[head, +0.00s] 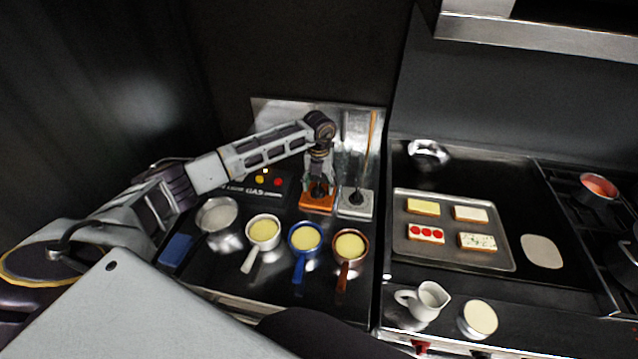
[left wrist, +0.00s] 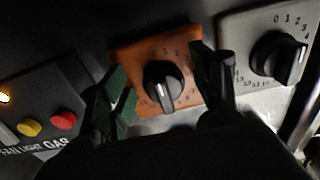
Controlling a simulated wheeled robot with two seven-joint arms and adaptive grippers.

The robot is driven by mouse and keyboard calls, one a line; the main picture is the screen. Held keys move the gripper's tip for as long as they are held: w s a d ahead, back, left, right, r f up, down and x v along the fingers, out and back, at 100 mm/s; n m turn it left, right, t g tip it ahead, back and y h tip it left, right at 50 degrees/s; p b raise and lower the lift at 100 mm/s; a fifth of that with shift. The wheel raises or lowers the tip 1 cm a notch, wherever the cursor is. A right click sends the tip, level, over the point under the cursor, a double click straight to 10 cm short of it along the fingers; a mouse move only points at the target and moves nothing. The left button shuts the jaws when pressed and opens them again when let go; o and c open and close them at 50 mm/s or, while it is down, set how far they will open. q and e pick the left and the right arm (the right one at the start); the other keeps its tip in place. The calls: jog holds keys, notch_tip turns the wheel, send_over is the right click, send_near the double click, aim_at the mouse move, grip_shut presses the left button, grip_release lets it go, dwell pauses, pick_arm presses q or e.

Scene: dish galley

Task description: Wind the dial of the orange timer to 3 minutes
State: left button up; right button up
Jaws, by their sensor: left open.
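The orange timer (head: 316,201) stands at the back of the left counter, under my left gripper (head: 318,185). In the left wrist view the timer (left wrist: 127,53) shows a black dial (left wrist: 163,88) with a pale pointer line and small numbers around it. The pointer tilts, and I cannot read its setting for sure. The two fingers of my left gripper (left wrist: 165,95) are open, one on each side of the dial, with a gap to it. The lower part of the dial's face is partly hidden by the gripper body. My right gripper is not in view.
A grey timer (head: 355,204) with its own dial (left wrist: 278,58) stands close on the right. A black gas panel (head: 255,188) with red and yellow buttons is on the left. Several pans, including a blue one (head: 304,240), stand in front. A tray (head: 452,258) lies right.

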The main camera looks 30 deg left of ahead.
pick_arm(q)
jog(key=shift+c, duration=0.5)
jog(key=c, duration=0.9)
jog(key=shift+w+d+f+m+b, duration=0.1)
jog(key=shift+m+b, duration=0.9)
jog(key=shift+m, duration=0.1)
jog(key=m+b, duration=0.2)
jog(key=m, duration=0.1)
jog(key=shift+d, duration=0.25)
jog(key=m+b, duration=0.2)
jog(key=m, duration=0.1)
jog(key=shift+d, duration=0.25)
jog(key=shift+s+d+m+b, duration=0.15)
jog(key=shift+s+m+b, duration=0.1)
jog(key=shift+m+b, duration=0.7)
jog(key=shift+m, duration=0.25)
